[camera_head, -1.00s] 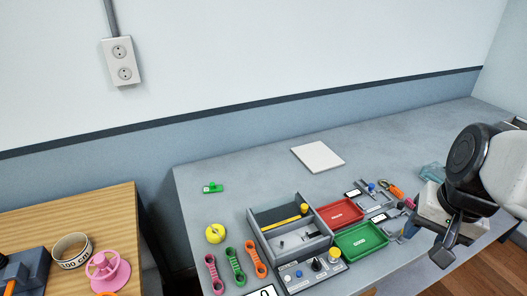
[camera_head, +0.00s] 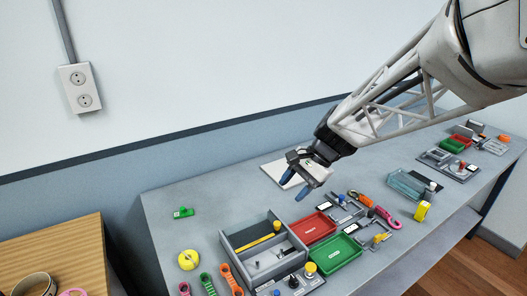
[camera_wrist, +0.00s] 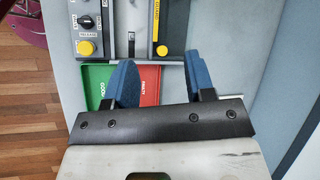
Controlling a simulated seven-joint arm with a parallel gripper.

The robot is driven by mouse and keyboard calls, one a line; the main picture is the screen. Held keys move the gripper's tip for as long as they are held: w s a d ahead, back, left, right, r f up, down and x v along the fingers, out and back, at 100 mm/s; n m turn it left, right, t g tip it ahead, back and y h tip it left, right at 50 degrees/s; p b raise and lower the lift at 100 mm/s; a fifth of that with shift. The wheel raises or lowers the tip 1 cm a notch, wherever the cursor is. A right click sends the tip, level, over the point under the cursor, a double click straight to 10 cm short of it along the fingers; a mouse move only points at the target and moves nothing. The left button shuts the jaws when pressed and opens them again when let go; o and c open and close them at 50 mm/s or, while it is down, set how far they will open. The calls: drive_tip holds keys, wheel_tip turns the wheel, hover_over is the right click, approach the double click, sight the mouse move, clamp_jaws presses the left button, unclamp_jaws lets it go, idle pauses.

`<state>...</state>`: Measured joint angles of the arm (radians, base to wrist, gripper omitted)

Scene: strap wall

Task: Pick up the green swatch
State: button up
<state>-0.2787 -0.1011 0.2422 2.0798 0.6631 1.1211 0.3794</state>
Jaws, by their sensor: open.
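A small green swatch (camera_head: 184,212) lies flat on the grey bench near its back left edge in the head view, with a pale mark on it. My gripper (camera_head: 295,184) is open and empty, with two blue fingers, above the bench near the white square plate. It is well to the right of the swatch and apart from it. In the wrist view my gripper (camera_wrist: 162,82) shows both blue fingers spread, with nothing between them. The swatch is not seen in the wrist view.
A yellow roll (camera_head: 188,260) and several coloured straps lie at the front left. The bench around the swatch is clear.

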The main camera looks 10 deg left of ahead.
drive_tip(key=w+a+f+m+g+y, duration=0.1)
drive_tip(key=w+a+f, duration=0.3)
drive_tip(key=a, duration=0.4)
drive_tip(key=w+a+f+m+g+y, duration=0.1)
drive_tip(key=w+a+f+m+g, duration=0.15)
drive_tip(key=a, duration=0.45)
drive_tip(key=m+y, duration=0.3)
approach(183, 208)
drive_tip(key=shift+s+a+f+n+g, duration=0.15)
drive_tip(key=shift+a+f+n+g, duration=0.15)
drive_tip(key=shift+a+g, duration=0.2)
drive_tip(key=shift+a+f, duration=0.15)
drive_tip(key=shift+a, duration=0.1)
drive_tip(key=shift+x, duration=1.25)
drive_tip(key=shift+s+f, duration=0.1)
drive_tip(key=shift+x, duration=2.5)
